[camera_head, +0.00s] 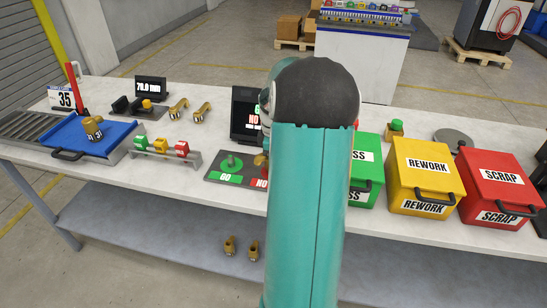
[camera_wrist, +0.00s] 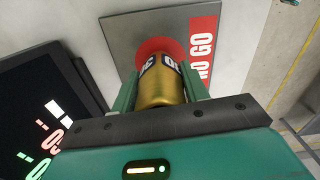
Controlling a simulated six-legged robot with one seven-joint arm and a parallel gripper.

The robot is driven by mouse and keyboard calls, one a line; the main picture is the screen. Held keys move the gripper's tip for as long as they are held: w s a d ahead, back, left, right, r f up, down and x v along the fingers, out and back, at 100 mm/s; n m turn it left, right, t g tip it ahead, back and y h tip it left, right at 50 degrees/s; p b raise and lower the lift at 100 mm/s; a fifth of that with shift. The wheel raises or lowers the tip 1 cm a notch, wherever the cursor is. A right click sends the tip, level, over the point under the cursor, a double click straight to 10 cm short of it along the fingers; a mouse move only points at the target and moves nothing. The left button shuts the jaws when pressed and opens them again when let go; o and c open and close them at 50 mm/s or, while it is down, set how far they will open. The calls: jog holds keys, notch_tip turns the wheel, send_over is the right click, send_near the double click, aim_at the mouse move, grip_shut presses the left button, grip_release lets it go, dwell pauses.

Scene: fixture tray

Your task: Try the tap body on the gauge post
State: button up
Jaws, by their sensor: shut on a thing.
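My gripper (camera_wrist: 162,92) is shut on a brass tap body (camera_wrist: 163,86) with a blue and white label, in the wrist view. The tap body is over the red disc (camera_wrist: 152,46) on the NO GO side of the gauge plate (camera_wrist: 125,32). I cannot tell whether it is around the NO GO post, touching it or above it, as the post is hidden. In the head view my arm hides most of the gripper and the NO GO side. The grey GO post (camera_head: 230,161) stands bare on its green disc at the plate's left.
A dark display (camera_head: 246,113) stands behind the gauge. Green, yellow (camera_head: 425,168) and red (camera_head: 499,178) bins stand to the right. A blue tray (camera_head: 70,139) with a labelled brass part is at the left. Two loose brass parts (camera_head: 178,108) lie behind a rack of coloured blocks (camera_head: 165,157).

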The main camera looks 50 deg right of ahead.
jog(key=shift+f, duration=0.75)
dwell(0.7)
dwell(0.7)
jog(key=shift+r, duration=3.55)
